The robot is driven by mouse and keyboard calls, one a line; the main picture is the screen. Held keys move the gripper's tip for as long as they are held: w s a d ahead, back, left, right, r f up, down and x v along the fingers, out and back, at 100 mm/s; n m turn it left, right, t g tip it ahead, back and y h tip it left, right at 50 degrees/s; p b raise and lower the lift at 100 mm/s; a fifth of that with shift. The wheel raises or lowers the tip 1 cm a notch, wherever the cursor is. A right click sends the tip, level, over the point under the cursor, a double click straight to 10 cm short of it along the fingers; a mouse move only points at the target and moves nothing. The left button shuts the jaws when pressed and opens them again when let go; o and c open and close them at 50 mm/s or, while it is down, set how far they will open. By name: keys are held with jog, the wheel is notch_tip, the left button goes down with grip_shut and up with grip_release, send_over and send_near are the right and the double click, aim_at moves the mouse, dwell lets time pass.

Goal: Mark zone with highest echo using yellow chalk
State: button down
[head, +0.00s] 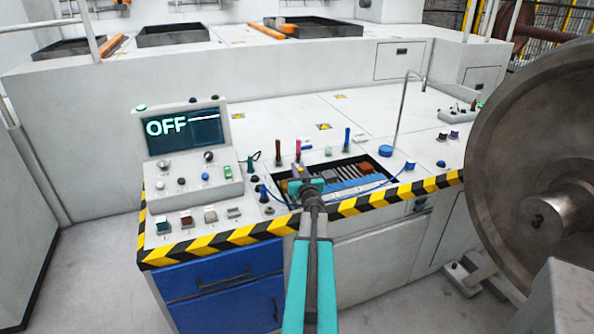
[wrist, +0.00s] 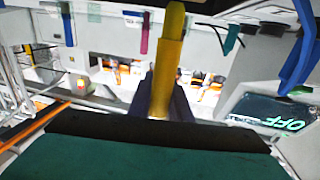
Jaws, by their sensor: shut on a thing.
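My gripper (head: 306,188) is above the tray recess of the console, its jaws small and partly hidden by my own arm. In the wrist view, my gripper (wrist: 160,98) is shut on a yellow chalk stick (wrist: 168,72), which points up in the picture between the dark fingers. A large grey wheel (head: 510,150) on an axle end stands at the right of the head view, well apart from my gripper. The screen (head: 184,131) reads OFF, so no echo values show. No chalk mark shows on the visible wheel face.
Brown (head: 278,152), magenta (head: 298,150), green (head: 328,152) and blue (head: 347,138) sticks stand behind the recess (head: 375,163). A thin bent metal post (head: 402,115) rises near a blue disc (head: 385,151). A striped edge (head: 350,207) fronts the console. Floor at left is clear.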

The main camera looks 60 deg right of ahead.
jog(key=shift+f+b, duration=0.4)
jog(key=shift+f, duration=0.2)
dwell(1.1)
jog(key=shift+s+d+r+p, duration=0.1)
jog(key=shift+s+d+p, duration=0.15)
jog(key=shift+p, duration=0.25)
jog(key=shift+s+d+f+p, duration=0.2)
jog(key=shift+s+d+p, duration=0.2)
jog(key=shift+d+p, duration=0.2)
dwell(0.8)
jog(key=shift+s+d+r+p, duration=0.2)
jog(key=shift+s+d+p, duration=0.5)
jog(key=shift+p, duration=0.5)
jog(key=shift+s+d+f+p, duration=0.1)
jog(key=shift+s+d+p, duration=0.05)
jog(key=shift+d+p, duration=0.35)
dwell(0.8)
jog(key=shift+w+a, duration=0.4)
jog(key=shift+a, duration=0.15)
dwell(0.8)
jog(key=shift+w+a, duration=0.2)
jog(key=shift+a, duration=0.05)
